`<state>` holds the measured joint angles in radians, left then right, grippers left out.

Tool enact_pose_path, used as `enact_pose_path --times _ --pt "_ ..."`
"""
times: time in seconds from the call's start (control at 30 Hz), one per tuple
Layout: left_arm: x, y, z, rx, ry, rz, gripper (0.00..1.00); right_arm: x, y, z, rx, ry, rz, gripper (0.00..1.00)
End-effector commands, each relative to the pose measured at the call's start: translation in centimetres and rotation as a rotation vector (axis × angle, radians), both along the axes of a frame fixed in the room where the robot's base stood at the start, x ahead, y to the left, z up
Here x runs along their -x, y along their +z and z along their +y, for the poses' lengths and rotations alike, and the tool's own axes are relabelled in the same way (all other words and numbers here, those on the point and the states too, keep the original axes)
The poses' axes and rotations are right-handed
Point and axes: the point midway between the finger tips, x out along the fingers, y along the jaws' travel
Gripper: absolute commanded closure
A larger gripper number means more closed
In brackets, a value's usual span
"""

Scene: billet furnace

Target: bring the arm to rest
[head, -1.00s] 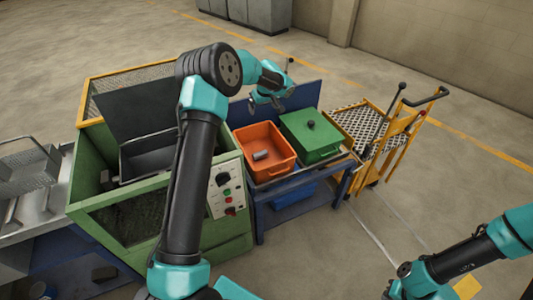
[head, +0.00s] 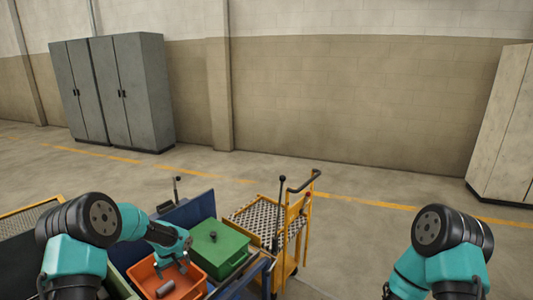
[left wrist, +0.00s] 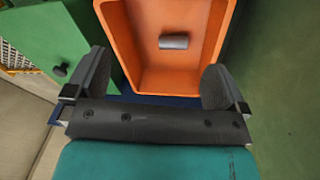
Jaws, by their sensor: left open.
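My left gripper (head: 172,266) is open and empty above the orange bin (head: 199,290) in the head view. Its two dark fingers (left wrist: 158,88) stand wide apart in the left wrist view, with the orange bin (left wrist: 133,70) beyond them. A grey metal billet (left wrist: 174,42) lies on the bin's floor, apart from the fingers; it also shows in the head view (head: 166,288). My right arm is at the lower right of the head view, and its gripper is not in view.
A green lidded box (head: 220,245) stands beside the orange bin on the blue bench. A yellow cart (head: 292,225) stands to its right. Grey cabinets (head: 138,90) stand along the back wall. The floor between the cart and my right arm is clear.

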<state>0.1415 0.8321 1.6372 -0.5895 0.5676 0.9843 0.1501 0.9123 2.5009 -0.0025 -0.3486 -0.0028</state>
Motion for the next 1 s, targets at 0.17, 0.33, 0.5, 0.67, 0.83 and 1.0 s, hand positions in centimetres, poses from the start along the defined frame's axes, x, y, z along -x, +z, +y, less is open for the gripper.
enact_pose_path --times 0.17,0.33,0.5,0.67,0.83,1.0 --pt "7.2 -6.5 -5.6 0.142 -0.176 0.017 0.00 0.0 0.0 0.0 0.000 0.000 0.000 1.00" --pt "15.1 -10.6 -9.9 0.241 -0.301 0.003 0.00 0.0 0.0 0.0 0.000 0.000 0.000 1.00" --pt "23.7 -12.8 -12.7 0.287 -0.402 -0.018 0.00 0.0 0.0 0.0 0.000 0.000 0.000 1.00" --pt "30.6 -13.2 -13.8 0.280 -0.473 -0.031 0.00 0.0 0.0 0.0 0.000 0.000 0.000 1.00" --pt "33.9 -12.9 -14.0 0.260 -0.513 -0.036 0.00 0.0 0.0 0.0 0.000 0.000 0.000 1.00" --pt "34.2 -12.9 -14.0 0.257 -0.519 -0.039 0.00 0.0 0.0 0.0 0.000 0.000 0.000 1.00"
